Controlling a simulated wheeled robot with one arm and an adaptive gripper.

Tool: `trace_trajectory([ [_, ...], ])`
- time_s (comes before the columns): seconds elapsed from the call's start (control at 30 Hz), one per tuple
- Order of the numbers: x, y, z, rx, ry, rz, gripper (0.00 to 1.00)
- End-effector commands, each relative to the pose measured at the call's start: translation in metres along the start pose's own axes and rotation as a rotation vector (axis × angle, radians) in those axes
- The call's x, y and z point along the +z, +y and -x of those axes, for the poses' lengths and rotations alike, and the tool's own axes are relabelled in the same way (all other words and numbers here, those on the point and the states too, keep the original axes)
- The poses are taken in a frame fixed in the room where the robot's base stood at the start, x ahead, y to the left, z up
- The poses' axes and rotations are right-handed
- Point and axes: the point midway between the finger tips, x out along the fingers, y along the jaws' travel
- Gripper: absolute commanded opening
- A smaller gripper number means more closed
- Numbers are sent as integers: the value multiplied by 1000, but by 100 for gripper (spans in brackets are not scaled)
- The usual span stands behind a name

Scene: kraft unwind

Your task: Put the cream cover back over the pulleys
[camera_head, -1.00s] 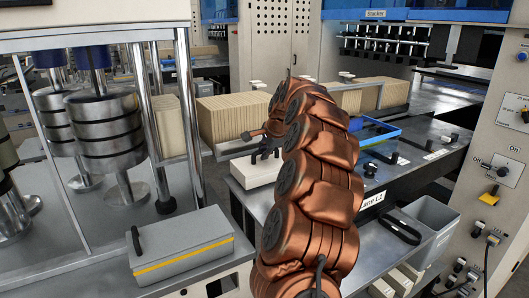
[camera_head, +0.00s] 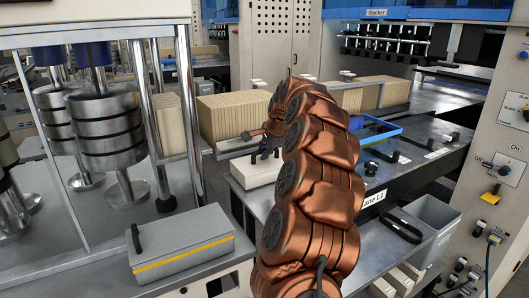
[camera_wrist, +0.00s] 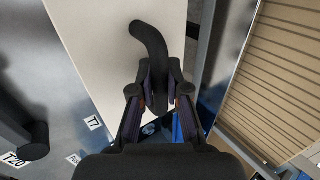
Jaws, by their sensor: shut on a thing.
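The cream cover (camera_head: 252,174) is a pale box-like piece with a black handle. In the head view it is beside the table's left edge, partly hidden by my copper-coloured arm. In the wrist view its broad pale face (camera_wrist: 92,35) fills the upper middle. My gripper (camera_wrist: 160,92) is shut on the curved black handle (camera_wrist: 150,42) of the cover. In the head view my gripper (camera_head: 266,148) is small and dark above the cover. I cannot make out the pulleys, or whether the cover touches what lies beneath it.
A grey box with a yellow stripe (camera_head: 182,252) stands at the front left, near metal rollers (camera_head: 105,120). Stacked tan boards (camera_head: 232,117) are behind the cover. A grey bin (camera_head: 432,222) is lower right.

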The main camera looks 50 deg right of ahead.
Motion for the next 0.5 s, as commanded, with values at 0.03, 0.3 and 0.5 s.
trace_trajectory([
  [0.03, 0, -1, 1, -1, 1, 0, 0],
  [0.3, 0, 0, 0, -1, 0, 0, 29],
  [0.5, 0, 0, 0, 0, 0, 0, 44],
])
